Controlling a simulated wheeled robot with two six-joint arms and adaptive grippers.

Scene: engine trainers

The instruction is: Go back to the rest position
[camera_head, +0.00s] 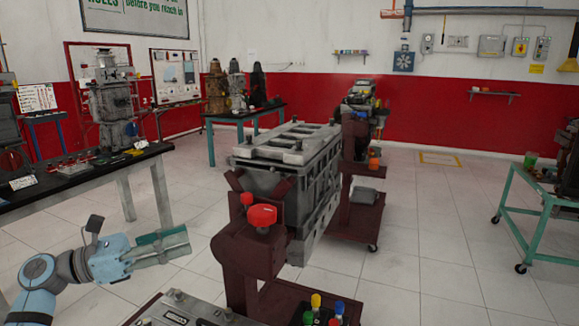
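My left gripper (188,241) reaches in from the lower left on its blue and grey arm. Its two fingers point right and show a small gap at the tips, with dark teal surfaces between them. I see no clear object held there. It is over the tiled floor, left of the maroon engine stand (250,255) and apart from it. The grey engine block (290,170) sits on that stand, with a red knob (262,216) at its front. My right gripper is not in view.
A black-topped workbench (60,190) with an engine part (113,110) stands at the left. Bottles with coloured caps (322,310) stand in a tray at the bottom. A green-framed cart (535,215) is at the right. The floor (430,240) between is clear.

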